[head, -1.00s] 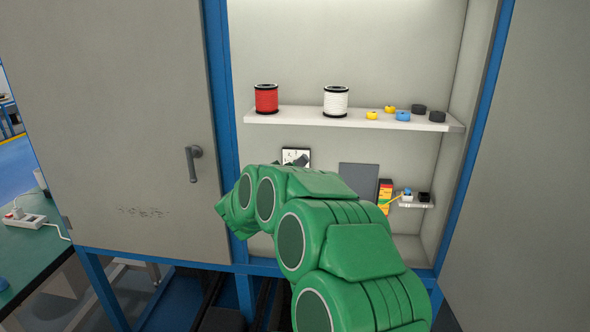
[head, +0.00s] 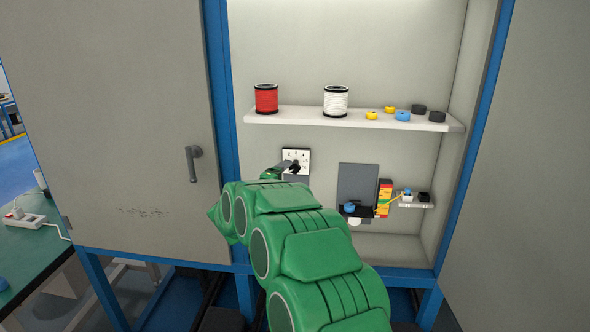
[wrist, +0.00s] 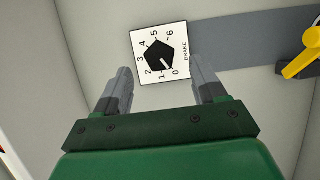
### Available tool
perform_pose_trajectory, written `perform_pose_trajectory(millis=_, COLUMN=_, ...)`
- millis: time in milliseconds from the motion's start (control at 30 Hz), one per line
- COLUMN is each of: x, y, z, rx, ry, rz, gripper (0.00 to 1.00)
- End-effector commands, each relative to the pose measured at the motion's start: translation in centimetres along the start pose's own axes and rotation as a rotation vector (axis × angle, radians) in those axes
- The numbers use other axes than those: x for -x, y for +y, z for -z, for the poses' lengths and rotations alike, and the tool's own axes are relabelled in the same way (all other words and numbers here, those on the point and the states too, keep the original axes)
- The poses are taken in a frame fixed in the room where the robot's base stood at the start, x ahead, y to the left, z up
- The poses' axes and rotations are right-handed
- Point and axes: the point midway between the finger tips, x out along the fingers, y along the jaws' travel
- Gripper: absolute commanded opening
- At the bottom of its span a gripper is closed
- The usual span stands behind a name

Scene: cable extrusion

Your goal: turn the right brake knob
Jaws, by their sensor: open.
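A white square brake dial plate (wrist: 172,35) with numbers 0 to 6 is on the cabinet's back wall. Its black faceted knob (wrist: 160,54) sits in the middle, with a small white mark toward the 0 and 1. The plate also shows in the head view (head: 303,154), below the shelf. My gripper (wrist: 157,78) is open and empty in the wrist view. Its two grey fingers point toward the plate, one at each side of the knob's lower part in the picture, apparently not touching it. In the head view my green arm hides most of the gripper.
A shelf (head: 290,117) above holds red (head: 266,98) and white (head: 336,101) spools and several small rings. A dark grey panel (head: 357,182) with a blue knob (head: 350,207) stands to the right. A grey door (head: 120,110) is at the left.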

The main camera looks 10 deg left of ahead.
Motion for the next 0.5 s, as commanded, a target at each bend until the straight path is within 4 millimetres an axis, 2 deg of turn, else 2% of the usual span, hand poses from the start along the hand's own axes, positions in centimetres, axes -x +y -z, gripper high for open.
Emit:
perform_pose_trajectory(millis=300, x=-4.2, y=0.0, z=-0.1, rx=-0.003, ry=-0.001, rz=-0.001, gripper=0.70)
perform_pose_trajectory(millis=500, x=-6.1, y=-0.1, z=0.0, rx=-0.001, ry=0.000, rz=0.001, gripper=0.70)
